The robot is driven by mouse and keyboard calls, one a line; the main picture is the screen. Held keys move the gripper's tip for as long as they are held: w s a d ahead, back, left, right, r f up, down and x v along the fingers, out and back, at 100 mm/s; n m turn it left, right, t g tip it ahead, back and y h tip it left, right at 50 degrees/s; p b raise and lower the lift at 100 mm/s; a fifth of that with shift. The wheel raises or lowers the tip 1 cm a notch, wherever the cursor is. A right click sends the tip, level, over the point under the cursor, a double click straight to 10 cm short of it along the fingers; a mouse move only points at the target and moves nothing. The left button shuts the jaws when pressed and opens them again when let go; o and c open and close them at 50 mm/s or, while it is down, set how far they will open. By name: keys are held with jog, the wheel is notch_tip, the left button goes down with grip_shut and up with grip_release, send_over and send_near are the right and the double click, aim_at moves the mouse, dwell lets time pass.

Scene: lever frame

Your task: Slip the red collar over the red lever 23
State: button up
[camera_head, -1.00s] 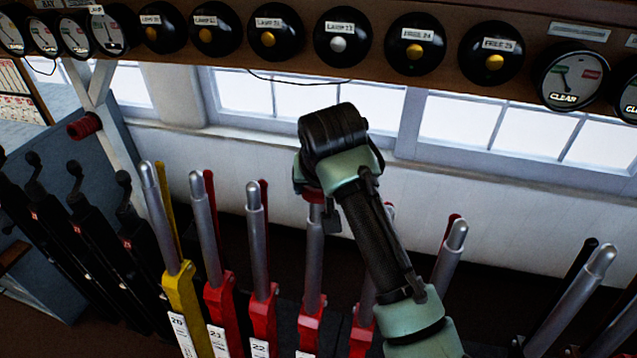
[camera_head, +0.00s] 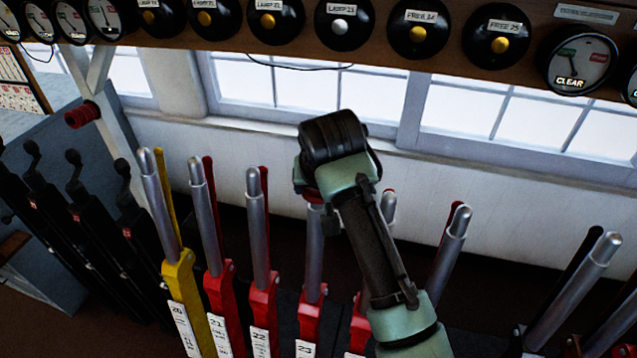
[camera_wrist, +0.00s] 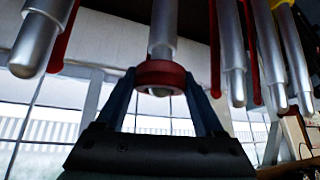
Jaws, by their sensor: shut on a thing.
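The red collar (camera_wrist: 160,72) is a thick ring held between the two fingers of my gripper (camera_wrist: 160,78) in the wrist view. The grey rod of the red lever 23 (camera_wrist: 163,30) runs down into the ring from above, and its rounded tip shows at the ring's opening, so the collar appears to be around the lever's end. In the head view, lever 23 (camera_head: 311,265) stands with a red lower part, its top hidden by my gripper. Only a sliver of the collar (camera_head: 313,196) shows there.
Red levers 22 (camera_head: 258,230) and 21 (camera_head: 205,230) and a yellow lever (camera_head: 165,220) stand close on the left. More levers, one at the right (camera_head: 455,240), stand beyond my arm. Windows and a shelf of round instruments (camera_head: 418,35) are behind.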

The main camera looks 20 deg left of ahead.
jog(key=shift+f, duration=0.5)
jog(key=o, duration=1.3)
jog(key=shift+s, duration=0.1)
jog(key=shift+c, duration=0.2)
jog(key=shift+s+d+r+p, duration=0.1)
jog(key=shift+s+r+p, duration=0.15)
jog(key=shift+r+p, duration=0.25)
jog(key=p+v, duration=0.5)
jog(key=v, duration=0.2)
jog(key=shift+s+r+p, duration=0.2)
jog(key=shift+r+p, duration=0.15)
jog(key=shift+p, duration=0.05)
